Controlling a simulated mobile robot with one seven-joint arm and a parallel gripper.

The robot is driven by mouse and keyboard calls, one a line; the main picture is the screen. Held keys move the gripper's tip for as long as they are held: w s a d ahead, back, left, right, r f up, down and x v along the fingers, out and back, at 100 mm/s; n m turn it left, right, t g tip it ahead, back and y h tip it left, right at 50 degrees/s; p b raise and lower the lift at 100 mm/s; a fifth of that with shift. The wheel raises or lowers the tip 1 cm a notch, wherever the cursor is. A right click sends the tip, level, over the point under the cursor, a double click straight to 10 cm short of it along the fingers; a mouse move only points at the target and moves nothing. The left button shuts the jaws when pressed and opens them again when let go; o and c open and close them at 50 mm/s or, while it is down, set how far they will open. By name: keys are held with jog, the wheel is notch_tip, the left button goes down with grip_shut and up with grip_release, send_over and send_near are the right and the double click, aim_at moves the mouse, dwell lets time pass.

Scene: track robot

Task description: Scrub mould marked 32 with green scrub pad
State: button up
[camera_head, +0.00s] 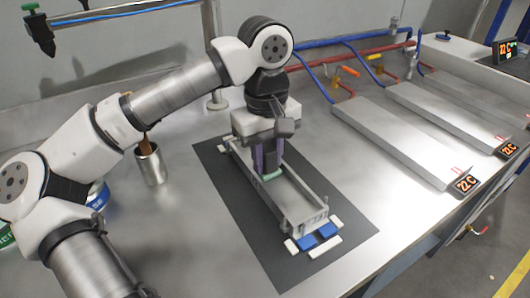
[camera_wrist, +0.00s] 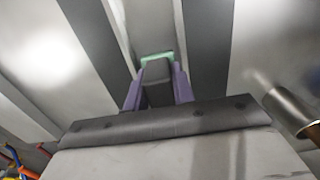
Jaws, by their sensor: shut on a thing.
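The mould (camera_head: 300,207) is a long grey open trough lying on a dark mat, with blue and white parts at its near end. I cannot read a number on it. My gripper (camera_head: 268,170) points down into the far half of the trough. It is shut on the green scrub pad (camera_head: 271,175), which sits low between the trough walls. In the wrist view the green pad (camera_wrist: 157,56) shows at the purple fingertips (camera_wrist: 158,85), inside the channel. Whether the pad touches the trough floor is hard to tell.
A metal cup (camera_head: 151,165) with a brown handle in it stands left of the dark mat (camera_head: 345,242). Several flat grey plates (camera_head: 390,140) with displays and red and blue pipes lie to the right. A can (camera_head: 97,195) is partly behind my arm.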

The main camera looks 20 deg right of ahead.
jog(key=shift+s+d, duration=0.2)
jog(key=shift+s, duration=0.6)
jog(key=r+p, duration=0.5)
jog(key=r, duration=0.3)
jog(key=shift+w+r+p, duration=0.1)
jog(key=shift+w+p, duration=0.1)
jog(key=shift+p, duration=0.2)
